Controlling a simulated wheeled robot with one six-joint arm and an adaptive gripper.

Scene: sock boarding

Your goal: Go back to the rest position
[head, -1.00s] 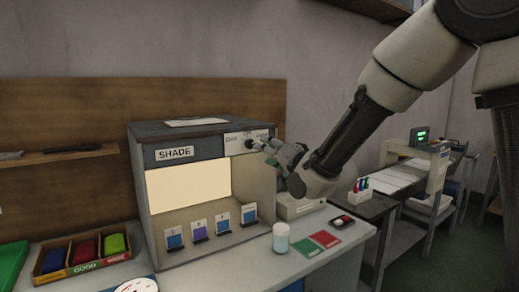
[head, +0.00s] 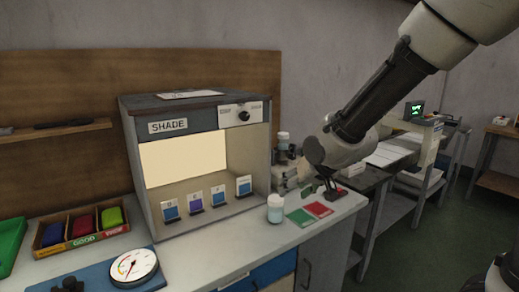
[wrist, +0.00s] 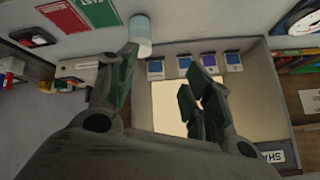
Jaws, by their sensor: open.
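My gripper (wrist: 162,74) is open and empty in the wrist view, its two dark fingers spread apart. In the head view it hangs by the right side of the SHADE light booth (head: 168,127), above the bench and clear of the booth's front; my arm partly hides it. The booth's dial knob (head: 244,116) shows uncovered on the upper right front panel. The lit panel (head: 185,160) glows pale yellow. Several blue and violet sample cards (head: 195,200) stand in the booth.
A sorting tray (head: 85,241) and a round gauge (head: 133,265) are at left. A cart (head: 400,190) stands at right; open floor lies beyond.

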